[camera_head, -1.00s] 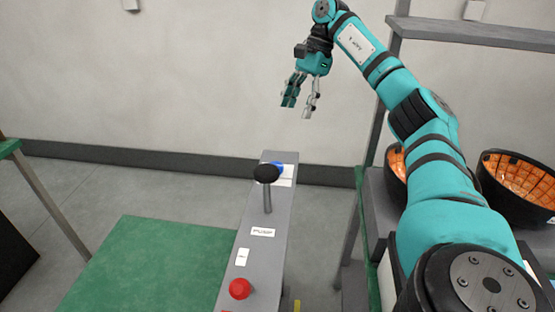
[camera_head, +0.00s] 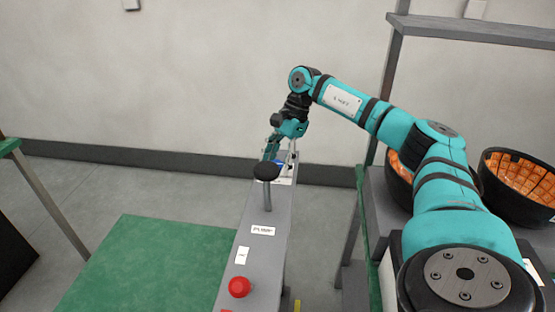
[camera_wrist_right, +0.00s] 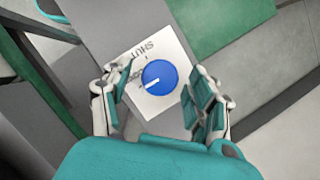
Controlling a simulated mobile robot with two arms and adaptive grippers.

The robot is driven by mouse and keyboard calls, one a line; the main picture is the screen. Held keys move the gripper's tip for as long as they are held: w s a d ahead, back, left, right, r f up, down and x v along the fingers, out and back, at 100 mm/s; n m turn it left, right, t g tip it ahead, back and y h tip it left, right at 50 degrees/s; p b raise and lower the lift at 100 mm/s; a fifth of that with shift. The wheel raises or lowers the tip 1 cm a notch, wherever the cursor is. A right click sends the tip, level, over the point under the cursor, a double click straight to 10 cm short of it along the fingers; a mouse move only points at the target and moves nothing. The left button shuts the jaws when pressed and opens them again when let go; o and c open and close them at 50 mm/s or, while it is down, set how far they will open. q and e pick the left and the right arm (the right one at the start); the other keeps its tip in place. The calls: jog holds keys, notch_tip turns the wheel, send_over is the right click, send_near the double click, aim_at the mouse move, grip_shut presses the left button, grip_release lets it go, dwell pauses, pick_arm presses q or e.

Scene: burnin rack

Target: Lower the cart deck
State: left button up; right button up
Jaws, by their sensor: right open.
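A blue knob (camera_wrist_right: 159,77) with a white pointer line sits on a white label (camera_wrist_right: 172,45) on the grey control column (camera_head: 243,262); the label's upside-down print appears to read SHUT. My right gripper (camera_wrist_right: 160,90) is open, its fingers on either side of the knob in the wrist view; contact cannot be told. In the head view the right gripper (camera_head: 280,158) is at the column's far end, partly hiding the knob. The green cart deck (camera_head: 140,265) lies left of the column. My left gripper is not in view.
A pump lever with a black ball (camera_head: 266,172) stands on the column in front of the gripper. A red button (camera_head: 239,287) is at the near end. Black bowls with orange insides (camera_head: 520,185) stand on the rack (camera_head: 470,32) at the right.

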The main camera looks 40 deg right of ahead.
jog(key=shift+c, duration=0.6)
jog(key=c, duration=1)
